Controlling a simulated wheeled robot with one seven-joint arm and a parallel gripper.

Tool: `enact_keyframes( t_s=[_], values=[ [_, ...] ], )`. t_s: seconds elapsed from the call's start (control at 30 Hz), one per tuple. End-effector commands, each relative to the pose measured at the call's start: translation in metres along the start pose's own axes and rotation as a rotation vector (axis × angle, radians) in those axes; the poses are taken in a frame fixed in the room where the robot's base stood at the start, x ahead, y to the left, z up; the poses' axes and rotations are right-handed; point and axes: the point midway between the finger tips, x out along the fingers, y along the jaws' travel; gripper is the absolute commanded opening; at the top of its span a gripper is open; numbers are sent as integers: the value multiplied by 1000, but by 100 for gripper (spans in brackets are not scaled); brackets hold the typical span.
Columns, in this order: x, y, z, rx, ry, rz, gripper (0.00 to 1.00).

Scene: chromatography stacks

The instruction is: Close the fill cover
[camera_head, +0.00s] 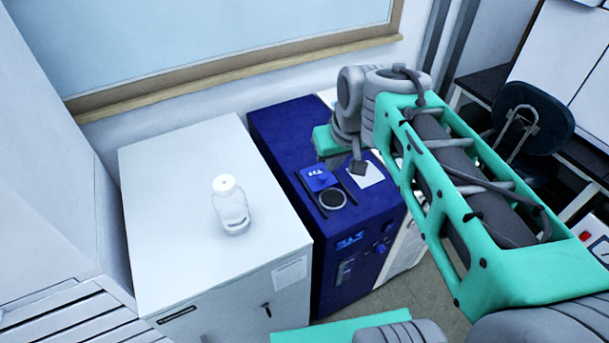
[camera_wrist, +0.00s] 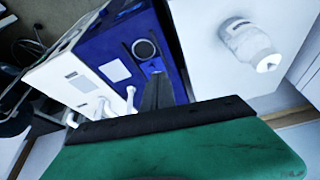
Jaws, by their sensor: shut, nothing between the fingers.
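The blue machine (camera_head: 280,150) stands in the middle of the head view. Its fill cover (camera_head: 318,178) is a small blue flap with white marking. It stands open behind the round dark fill opening (camera_head: 332,199), which is uncovered. In the wrist view the cover (camera_wrist: 153,66) lies just beyond my fingers and the opening (camera_wrist: 144,49) lies past it. My gripper (camera_head: 358,168) is shut and empty, above the machine top and to the right of the cover. The wrist view shows its dark fingers (camera_wrist: 158,84) together; a gap to the cover cannot be judged.
A white cabinet (camera_head: 165,205) stands left of the machine, with a clear white bottle (camera_head: 231,207) on top. A white label (camera_head: 366,174) lies right of the opening. A wall and window frame (camera_head: 240,64) are behind. A dark chair (camera_head: 532,112) stands at right.

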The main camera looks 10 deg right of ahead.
Motion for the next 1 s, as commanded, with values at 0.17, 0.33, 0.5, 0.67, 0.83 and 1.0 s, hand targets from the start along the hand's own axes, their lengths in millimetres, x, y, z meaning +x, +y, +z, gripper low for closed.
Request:
enact_keyframes(
  t_s=[0.17, 0.33, 0.5, 0.67, 0.83, 1.0],
  values=[
    [103, 19, -82, -175, -27, -71, 0],
    [159, 32, -121, -284, -27, -112, 0],
    [173, 33, -128, -307, -26, -121, 0],
    [199, 29, -126, -306, -28, -122, 0],
    [236, 25, -125, -304, -28, -121, 0],
    [259, 25, -119, -303, -23, -118, 0]
  ],
)
